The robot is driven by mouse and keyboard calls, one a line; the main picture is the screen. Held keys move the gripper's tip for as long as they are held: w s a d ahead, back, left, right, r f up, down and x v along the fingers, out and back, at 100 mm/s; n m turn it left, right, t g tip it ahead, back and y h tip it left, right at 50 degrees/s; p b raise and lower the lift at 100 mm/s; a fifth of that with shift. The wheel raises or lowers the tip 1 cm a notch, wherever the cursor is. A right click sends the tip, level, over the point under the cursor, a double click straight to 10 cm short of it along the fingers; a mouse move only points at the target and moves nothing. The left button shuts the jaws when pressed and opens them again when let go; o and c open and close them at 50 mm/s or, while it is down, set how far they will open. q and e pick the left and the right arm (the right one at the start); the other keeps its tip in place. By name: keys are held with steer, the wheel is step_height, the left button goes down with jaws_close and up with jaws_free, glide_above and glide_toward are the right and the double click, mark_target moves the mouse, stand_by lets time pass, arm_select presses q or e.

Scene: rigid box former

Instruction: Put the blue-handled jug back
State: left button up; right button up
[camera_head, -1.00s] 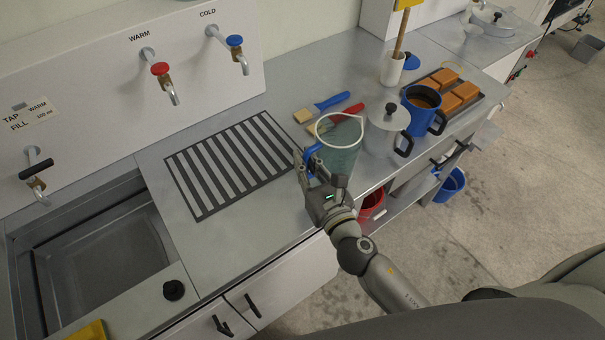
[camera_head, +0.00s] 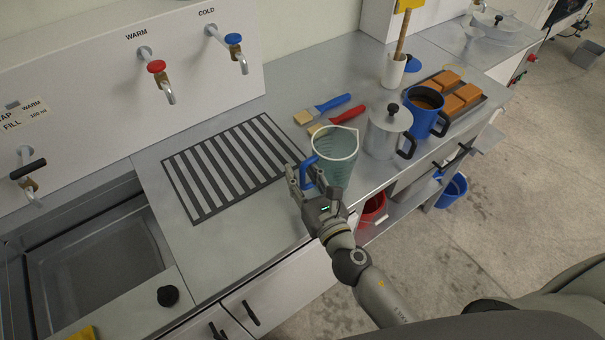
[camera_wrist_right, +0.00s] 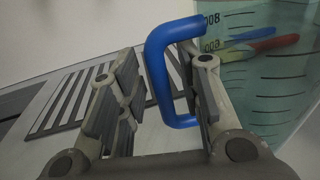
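The clear, green-tinted jug (camera_head: 336,160) with the blue handle (camera_head: 306,173) is upright at the counter's front edge, right of the striped drain panel. It appears to rest on the counter, but its base is partly hidden by my right gripper. My right gripper (camera_head: 306,187) is at the handle, left of the jug. In the right wrist view, its fingers (camera_wrist_right: 160,100) are apart, with the blue handle (camera_wrist_right: 158,75) between them, close to the right finger. A gap shows between the handle and the left finger. My left gripper is not in view.
The striped panel (camera_head: 228,164) is clear, with the sink (camera_head: 95,255) to its left. A lidded metal pot (camera_head: 386,134) stands close right of the jug, then a blue mug (camera_head: 424,108). Two brushes (camera_head: 333,103) lie behind. A red bucket (camera_head: 373,208) is below.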

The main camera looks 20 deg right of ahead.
steer(key=shift+r, duration=0.25)
steer(key=s+d+b, duration=0.1)
steer(key=s+b, duration=0.4)
steer(key=s, duration=0.7)
steer(key=shift+d, duration=0.4)
steer(key=shift+f, duration=0.1)
